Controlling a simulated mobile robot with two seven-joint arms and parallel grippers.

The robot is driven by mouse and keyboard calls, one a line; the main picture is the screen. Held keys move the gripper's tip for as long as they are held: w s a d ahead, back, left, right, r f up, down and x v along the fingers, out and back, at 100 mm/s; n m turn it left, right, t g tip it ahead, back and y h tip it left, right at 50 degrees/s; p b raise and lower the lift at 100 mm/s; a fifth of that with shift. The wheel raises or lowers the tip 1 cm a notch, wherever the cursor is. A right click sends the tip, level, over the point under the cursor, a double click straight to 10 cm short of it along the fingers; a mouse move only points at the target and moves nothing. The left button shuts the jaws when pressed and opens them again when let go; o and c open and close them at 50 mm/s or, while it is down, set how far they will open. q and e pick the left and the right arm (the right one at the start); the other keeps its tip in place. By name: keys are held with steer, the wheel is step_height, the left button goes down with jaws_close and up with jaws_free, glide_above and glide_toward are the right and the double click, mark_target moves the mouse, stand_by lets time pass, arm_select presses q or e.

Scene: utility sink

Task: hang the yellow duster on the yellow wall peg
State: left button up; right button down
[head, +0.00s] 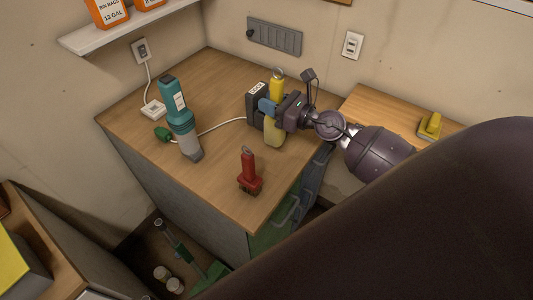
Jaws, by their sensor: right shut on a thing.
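The yellow duster (277,84) is upright in my right gripper (271,107), which is shut around its middle. A grey ring shows at the duster's top, and its paler yellow lower part (273,134) hangs below the fingers, over the wooden counter (222,97). I cannot tell whether its bottom touches the counter. I cannot make out a yellow wall peg in this view. My left gripper is not in view.
A teal handheld device (179,118) and a red brush-like tool (249,172) stand on the counter. A yellow object (429,127) lies on the right worktop. A grey panel (274,37) is on the wall.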

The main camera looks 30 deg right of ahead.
mark_target(270, 130)
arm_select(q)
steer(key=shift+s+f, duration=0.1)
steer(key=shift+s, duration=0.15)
arm_select(e)
steer(key=shift+s, duration=0.1)
steer(key=shift+f, duration=0.25)
step_height(270, 130, down, 5)
steer(key=b, duration=0.4)
steer(key=shift+f, duration=0.15)
step_height(270, 130, down, 3)
steer(key=shift+f+b, duration=0.15)
steer(key=shift+b, duration=1.05)
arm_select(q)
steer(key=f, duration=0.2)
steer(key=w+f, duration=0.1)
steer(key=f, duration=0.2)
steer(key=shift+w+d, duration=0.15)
arm_select(e)
steer(key=shift+f, duration=0.25)
steer(key=shift+f, duration=0.2)
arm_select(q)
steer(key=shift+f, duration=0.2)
arm_select(e)
steer(key=c, duration=0.8)
jaws_free()
steer(key=shift+c, duration=0.2)
